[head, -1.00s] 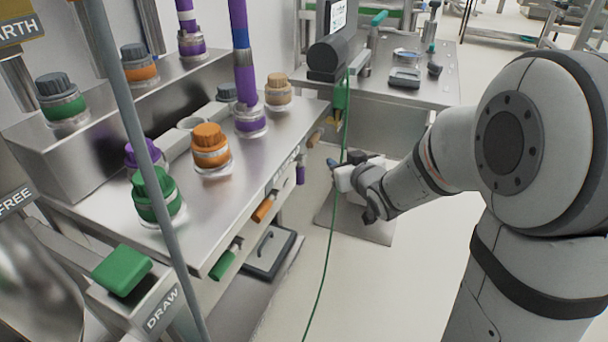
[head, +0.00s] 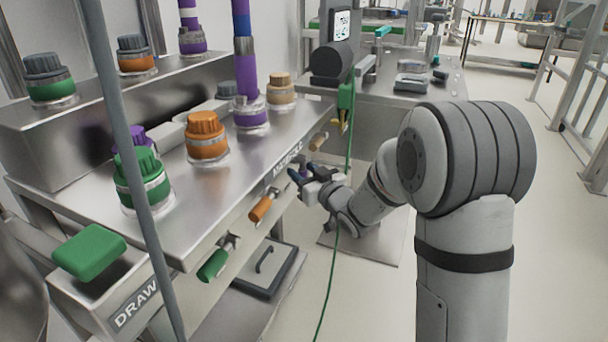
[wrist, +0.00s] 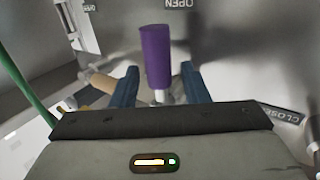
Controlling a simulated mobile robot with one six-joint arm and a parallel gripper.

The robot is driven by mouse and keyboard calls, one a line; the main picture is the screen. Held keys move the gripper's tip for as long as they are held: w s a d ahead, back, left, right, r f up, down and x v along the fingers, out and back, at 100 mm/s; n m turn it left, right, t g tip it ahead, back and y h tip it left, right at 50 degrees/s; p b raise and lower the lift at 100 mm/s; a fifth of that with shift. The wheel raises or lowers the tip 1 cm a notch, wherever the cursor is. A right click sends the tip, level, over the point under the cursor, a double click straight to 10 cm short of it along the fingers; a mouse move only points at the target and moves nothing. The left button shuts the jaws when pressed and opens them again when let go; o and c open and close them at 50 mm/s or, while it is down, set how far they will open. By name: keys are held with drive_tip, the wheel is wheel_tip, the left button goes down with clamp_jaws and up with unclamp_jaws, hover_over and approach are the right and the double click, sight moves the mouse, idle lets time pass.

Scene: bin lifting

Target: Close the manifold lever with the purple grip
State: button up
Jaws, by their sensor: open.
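The lever's purple grip (wrist: 155,55) stands upright in the wrist view, between the two blue fingers of my gripper (wrist: 158,72). A gap shows on each side of it, so the fingers are open and not clamped on it. Its thin metal stem shows just below the grip. An OPEN label (wrist: 178,4) is beyond the grip and a CLOSE label (wrist: 282,118) is to the right. In the head view my gripper (head: 299,174) is at the manifold's front face, and it hides the purple grip there.
A tan grip (wrist: 103,82) is just left of my fingers. An orange grip (head: 262,208) and a green grip (head: 212,264) hang along the same front face. A green cable (head: 334,250) hangs close by my gripper.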

drive_tip(key=shift+w+a, duration=0.2)
clamp_jaws()
idle(0.4)
